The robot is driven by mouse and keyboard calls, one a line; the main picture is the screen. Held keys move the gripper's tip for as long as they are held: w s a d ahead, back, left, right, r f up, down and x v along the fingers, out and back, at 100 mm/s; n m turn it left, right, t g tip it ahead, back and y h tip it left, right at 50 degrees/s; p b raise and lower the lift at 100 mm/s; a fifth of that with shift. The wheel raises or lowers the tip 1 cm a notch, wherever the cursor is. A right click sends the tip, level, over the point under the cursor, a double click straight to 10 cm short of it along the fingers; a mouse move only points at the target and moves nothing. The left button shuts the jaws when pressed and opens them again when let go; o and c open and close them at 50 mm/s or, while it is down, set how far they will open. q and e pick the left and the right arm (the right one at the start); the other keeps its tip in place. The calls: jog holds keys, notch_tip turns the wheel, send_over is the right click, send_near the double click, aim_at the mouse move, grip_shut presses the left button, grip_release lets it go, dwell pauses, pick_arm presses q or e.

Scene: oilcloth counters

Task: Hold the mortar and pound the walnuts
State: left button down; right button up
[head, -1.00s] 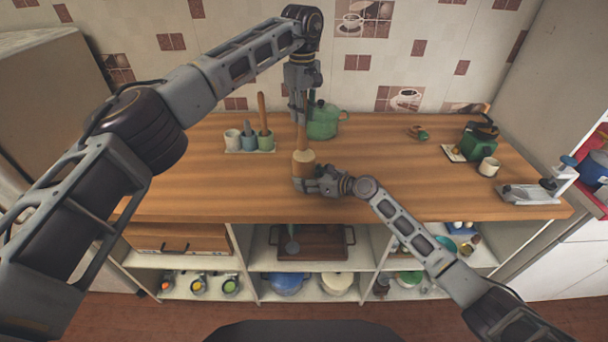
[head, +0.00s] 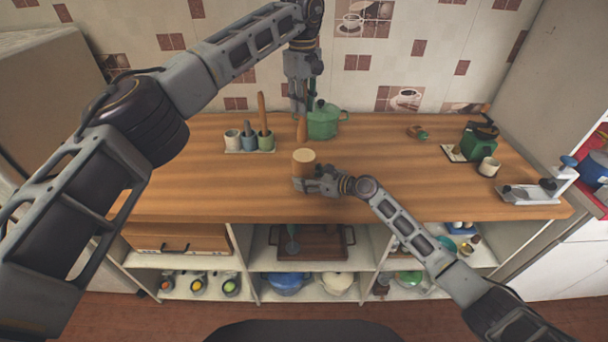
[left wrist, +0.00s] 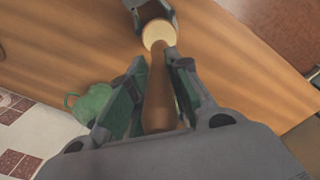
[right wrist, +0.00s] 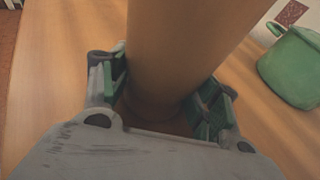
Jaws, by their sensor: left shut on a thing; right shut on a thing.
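The wooden mortar (head: 304,170) stands upright near the front middle of the counter. My right gripper (head: 305,184) is shut on its lower part; in the right wrist view the mortar (right wrist: 185,45) rises between the green-padded fingers. My left gripper (head: 301,108) is above and behind the mortar, shut on the brown wooden pestle (head: 302,130). The pestle hangs down, its lower end apparently above the mortar's pale rim. In the left wrist view the pestle (left wrist: 160,95) points toward the mortar top (left wrist: 158,34). No walnuts can be made out.
A green pot (head: 323,122) stands close behind the pestle. A rack of small cups (head: 249,142) with upright tools is to the left. A green grinder (head: 478,143), a white cup (head: 489,167) and a metal device (head: 535,191) are at the right. The counter's left front is clear.

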jog(key=o, duration=0.9)
jog(key=shift+c, duration=0.2)
jog(key=shift+d, duration=0.1)
jog(key=shift+v, duration=6)
jog(key=shift+s, duration=0.15)
